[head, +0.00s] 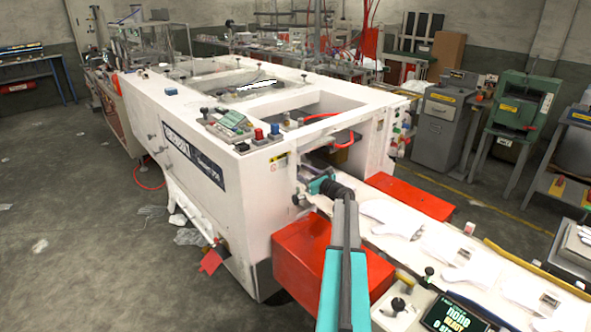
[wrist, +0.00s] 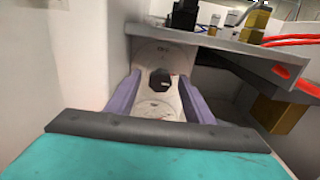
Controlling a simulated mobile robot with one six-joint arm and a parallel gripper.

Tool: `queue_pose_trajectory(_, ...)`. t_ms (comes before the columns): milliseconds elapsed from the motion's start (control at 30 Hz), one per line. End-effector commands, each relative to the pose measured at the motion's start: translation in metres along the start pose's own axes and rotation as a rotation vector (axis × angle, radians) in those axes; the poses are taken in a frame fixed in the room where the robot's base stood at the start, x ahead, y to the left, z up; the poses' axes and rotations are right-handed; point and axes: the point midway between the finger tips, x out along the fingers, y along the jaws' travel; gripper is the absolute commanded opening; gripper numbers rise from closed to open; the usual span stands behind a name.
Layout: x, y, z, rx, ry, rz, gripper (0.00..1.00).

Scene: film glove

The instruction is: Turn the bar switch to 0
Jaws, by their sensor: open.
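In the wrist view, a black knob (wrist: 160,81), which looks like the bar switch, stands in front of a pale, rounded plate (wrist: 150,55). Small dark marks on the plate are too blurred to read, and I cannot tell which way the bar points. My gripper (wrist: 159,76) is open, with one purple finger on each side of the knob. I cannot tell whether the fingers touch it. In the head view, my gripper (head: 309,175) reaches into the recess at the near end of the white machine (head: 245,205). The switch is hidden there.
A grey ledge (wrist: 230,45) and a red cable (wrist: 290,38) lie close at the upper right in the wrist view; a white wall is at left. In the head view, red boxes (head: 300,250) flank a conveyor (head: 440,250) with white gloves.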

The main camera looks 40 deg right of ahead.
Motion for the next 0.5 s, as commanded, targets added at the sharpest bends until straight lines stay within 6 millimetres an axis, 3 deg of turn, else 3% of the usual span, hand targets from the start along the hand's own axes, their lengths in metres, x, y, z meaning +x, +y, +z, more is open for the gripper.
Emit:
queue_pose_trajectory(200,0.016,-0.001,0.001,0.001,-0.001,0.0,0.48)
queue_pose_trajectory(500,0.019,-0.001,0.0,0.0,-0.001,-0.001,0.48)
